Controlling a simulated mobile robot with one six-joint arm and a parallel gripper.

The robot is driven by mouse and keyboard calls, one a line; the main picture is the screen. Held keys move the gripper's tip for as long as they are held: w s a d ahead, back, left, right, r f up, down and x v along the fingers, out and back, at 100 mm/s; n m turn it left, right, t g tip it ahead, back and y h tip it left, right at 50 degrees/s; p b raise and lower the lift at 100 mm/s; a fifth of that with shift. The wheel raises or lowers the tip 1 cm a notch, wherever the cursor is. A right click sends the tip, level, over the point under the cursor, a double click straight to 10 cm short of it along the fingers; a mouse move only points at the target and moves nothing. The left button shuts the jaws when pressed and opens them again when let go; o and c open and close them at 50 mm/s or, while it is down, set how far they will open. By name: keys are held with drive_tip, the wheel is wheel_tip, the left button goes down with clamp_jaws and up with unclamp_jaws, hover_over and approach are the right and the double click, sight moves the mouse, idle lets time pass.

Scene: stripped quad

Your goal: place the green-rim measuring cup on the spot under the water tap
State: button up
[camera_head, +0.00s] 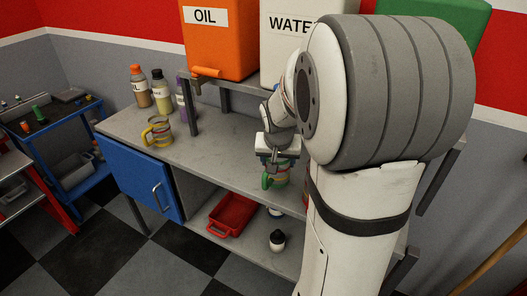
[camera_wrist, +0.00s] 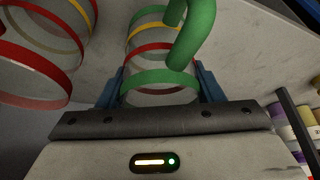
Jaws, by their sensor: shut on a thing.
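The green-rim measuring cup (camera_head: 267,181) is clear with coloured bands and a green handle. It is at my gripper (camera_head: 278,158) near the bench's front edge; I cannot tell whether it touches the bench. In the wrist view the same cup (camera_wrist: 160,76) is between the blue fingers of my gripper (camera_wrist: 158,88), which is shut on it, with the green handle facing up and right. The white WATER tank (camera_head: 290,45) stands on the raised shelf. Its tap and the spot below are hidden by my arm in the head view.
A red-rimmed cup (camera_wrist: 35,75) is close to the left of my gripper in the wrist view. A yellow-handled cup (camera_head: 158,131) stands further left on the bench (camera_head: 208,150). The orange OIL tank (camera_head: 216,45) has an orange tap (camera_head: 207,72). Several bottles (camera_head: 160,92) stand at the back left.

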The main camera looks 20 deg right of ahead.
drive_tip(key=shift+w+d, duration=0.3)
drive_tip(key=shift+w, duration=0.15)
drive_tip(key=shift+w+d+f, duration=0.1)
drive_tip(key=shift+w+f, duration=0.05)
drive_tip(key=shift+f, duration=1.6)
drive_tip(key=shift+f, duration=0.1)
drive_tip(key=shift+f, duration=0.15)
drive_tip(key=o, duration=1.1)
drive_tip(key=shift+c, duration=0.2)
